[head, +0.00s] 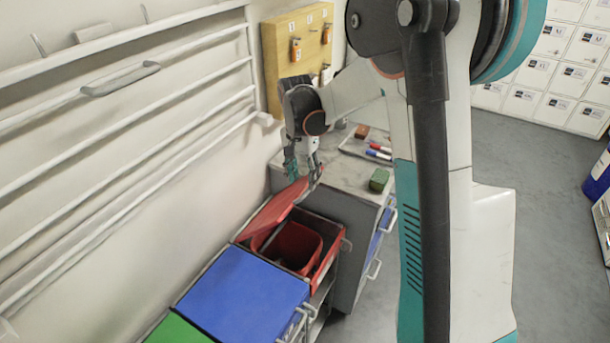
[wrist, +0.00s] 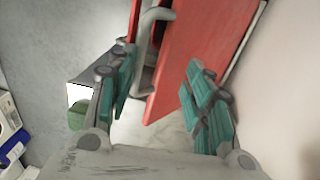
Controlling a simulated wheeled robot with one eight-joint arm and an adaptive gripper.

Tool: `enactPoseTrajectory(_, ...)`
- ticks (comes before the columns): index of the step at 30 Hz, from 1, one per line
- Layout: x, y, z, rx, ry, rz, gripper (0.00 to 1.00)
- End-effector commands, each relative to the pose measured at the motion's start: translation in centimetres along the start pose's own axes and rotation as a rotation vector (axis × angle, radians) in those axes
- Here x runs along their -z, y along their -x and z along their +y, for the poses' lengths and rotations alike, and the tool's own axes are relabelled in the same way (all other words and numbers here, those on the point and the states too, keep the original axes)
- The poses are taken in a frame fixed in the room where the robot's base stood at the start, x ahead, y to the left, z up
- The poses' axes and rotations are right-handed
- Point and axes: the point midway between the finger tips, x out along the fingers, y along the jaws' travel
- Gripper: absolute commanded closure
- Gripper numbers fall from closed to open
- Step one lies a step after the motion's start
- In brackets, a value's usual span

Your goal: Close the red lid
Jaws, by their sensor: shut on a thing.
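The red lid (head: 272,212) is raised and tilted over the red bin (head: 318,245), so the bin stands partly open and its inside shows. The lid's upper edge reaches up to my gripper (head: 303,172). In the wrist view the red lid (wrist: 200,45) runs between the teal fingers of my gripper (wrist: 160,93), with its near corner between them. My gripper is shut on the lid. The exact contact of the fingertips is hard to see.
A blue lid (head: 245,295) and a green lid (head: 178,331) lie flat beside the bin. Behind it is a counter (head: 345,178) with a green block (head: 379,180) and a tray of markers (head: 372,150). The wall with rails (head: 130,165) is close on the left.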

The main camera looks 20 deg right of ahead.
Motion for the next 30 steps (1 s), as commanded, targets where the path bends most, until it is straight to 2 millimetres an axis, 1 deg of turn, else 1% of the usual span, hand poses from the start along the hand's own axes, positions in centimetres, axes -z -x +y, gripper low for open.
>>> enactPoseTrajectory(1, -0.2, -0.1, -0.4, 0.008, 0.003, -0.003, 0.70)
enactPoseTrajectory(7, -0.2, 0.0, -0.4, 0.008, 0.002, -0.004, 0.70)
enactPoseTrajectory(11, -0.2, 0.9, -0.3, 0.008, 0.002, -0.004, 0.70)
enactPoseTrajectory(14, -0.2, 2.4, -0.2, 0.007, 0.001, -0.003, 0.70)
enactPoseTrajectory(21, -0.2, 7.4, 0.1, 0.004, 0.001, -0.002, 0.70)
enactPoseTrajectory(24, -0.1, 9.2, 0.1, 0.004, 0.001, -0.001, 0.70)
enactPoseTrajectory(27, -0.1, 10.6, 0.1, 0.003, 0.001, -0.001, 0.70)
enactPoseTrajectory(30, -0.1, 11.6, 0.2, 0.003, 0.001, -0.001, 0.70)
